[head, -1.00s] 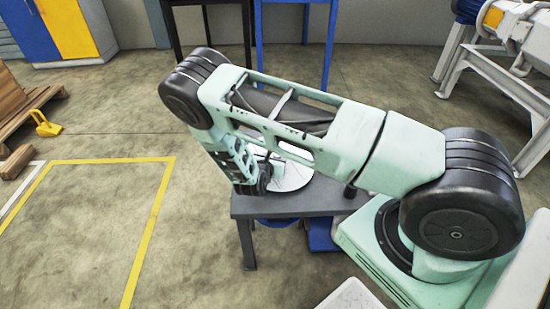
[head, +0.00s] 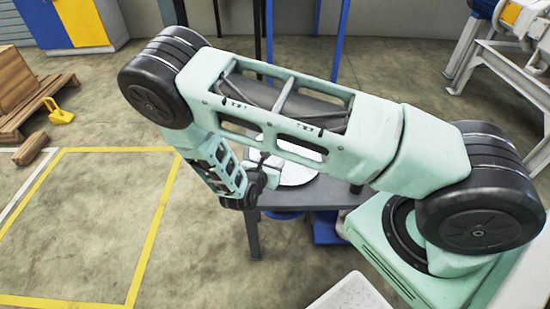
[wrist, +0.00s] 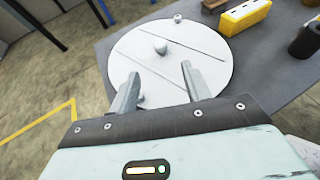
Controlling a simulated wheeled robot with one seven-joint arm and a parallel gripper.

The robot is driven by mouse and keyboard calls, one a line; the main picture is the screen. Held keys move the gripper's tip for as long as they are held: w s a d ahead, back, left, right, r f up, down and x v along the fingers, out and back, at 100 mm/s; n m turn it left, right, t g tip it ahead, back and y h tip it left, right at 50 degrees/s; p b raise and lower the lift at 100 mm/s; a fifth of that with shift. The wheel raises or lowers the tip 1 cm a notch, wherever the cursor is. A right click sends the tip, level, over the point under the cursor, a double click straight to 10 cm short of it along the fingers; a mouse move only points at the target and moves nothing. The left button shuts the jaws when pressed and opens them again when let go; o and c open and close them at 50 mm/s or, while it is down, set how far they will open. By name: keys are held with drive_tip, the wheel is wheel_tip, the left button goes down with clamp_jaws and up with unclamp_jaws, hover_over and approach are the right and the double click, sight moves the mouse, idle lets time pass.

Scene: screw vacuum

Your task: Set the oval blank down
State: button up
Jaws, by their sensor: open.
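A pale, nearly round flat piece (wrist: 205,50), which I take for the oval blank, lies on the dark grey table (wrist: 270,65) in the wrist view. It has two thin dark lines across it and a small knob (wrist: 160,46) near its middle. In the head view the pale piece (head: 298,173) is partly hidden by my arm. My gripper (wrist: 160,72) is open, its two fingers apart over the near part of the piece. Nothing is clearly held between them. A small light lump (wrist: 140,98) shows beside the left finger. I cannot tell whether the fingers touch the piece.
Open floor with yellow lines (head: 150,235) lies left of the table. A wooden pallet (head: 40,105) stands farther left.

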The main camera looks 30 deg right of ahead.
drive_tip(key=s+a+r+m+g+y, duration=0.3)
drive_tip(key=s+a+r+m+y, duration=0.3)
drive_tip(key=s+r, duration=0.7)
drive_tip(key=s+a+r+m+g+y, duration=0.4)
drive_tip(key=s+a+r+m+y, duration=0.2)
drive_tip(key=s+a+r+m, duration=0.5)
wheel_tip(320, 180, up, 5)
drive_tip(key=shift+s+a+f, duration=0.15)
drive_tip(key=shift+s+a, duration=0.7)
drive_tip(key=shift+s, duration=0.1)
wheel_tip(320, 180, up, 18)
drive_tip(key=p, duration=1.8)
drive_tip(key=shift+r, duration=0.25)
